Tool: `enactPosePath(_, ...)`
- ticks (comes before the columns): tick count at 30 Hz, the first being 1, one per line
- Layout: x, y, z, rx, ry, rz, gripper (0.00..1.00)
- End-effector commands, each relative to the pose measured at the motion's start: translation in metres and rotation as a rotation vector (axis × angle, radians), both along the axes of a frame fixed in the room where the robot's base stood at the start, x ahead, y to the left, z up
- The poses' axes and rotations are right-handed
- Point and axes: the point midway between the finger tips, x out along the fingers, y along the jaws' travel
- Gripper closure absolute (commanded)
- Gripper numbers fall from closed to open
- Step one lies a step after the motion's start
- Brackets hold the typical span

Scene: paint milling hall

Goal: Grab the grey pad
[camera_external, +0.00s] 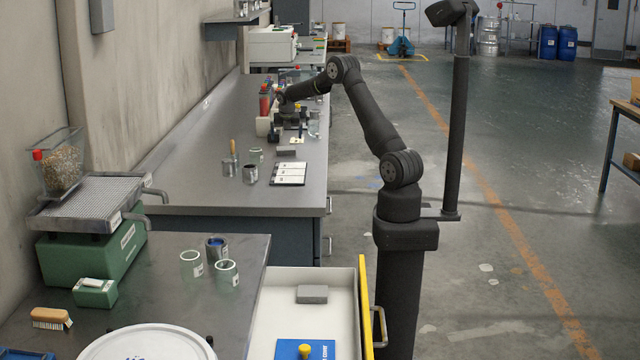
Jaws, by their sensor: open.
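A grey pad-like block (312,293) lies flat in the white open drawer (262,318) at the lower middle, well away from my gripper. A second, smaller grey block (287,151) lies on the far grey bench (200,180), behind the white-panelled card. I cannot tell from this view which one is the grey pad. My gripper (288,130) is over the far bench, pointing down, just beyond the small grey block. It is open, and no held object shows between its fingers, though they are small and dark here.
Near my gripper stand a red bottle (264,103), a beige block (262,127) and a clear jar (314,125). Cans (250,174) and a panelled card (289,173) sit closer. The drawer also holds a blue item (290,349) with a yellow knob (305,351).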

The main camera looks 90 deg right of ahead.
Motion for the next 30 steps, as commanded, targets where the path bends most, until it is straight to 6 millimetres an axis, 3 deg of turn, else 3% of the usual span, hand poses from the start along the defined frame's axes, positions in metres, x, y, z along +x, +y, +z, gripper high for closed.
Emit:
enactPosePath(10,0.002,-0.008,-0.023,0.000,0.000,0.000,0.00)
enactPosePath(18,0.005,-0.018,-0.060,0.000,-0.001,-0.002,0.00)
enactPosePath(26,0.006,-0.020,-0.064,-0.002,-0.002,-0.001,0.00)
enactPosePath(30,0.006,-0.020,-0.064,-0.001,-0.001,-0.001,0.26)
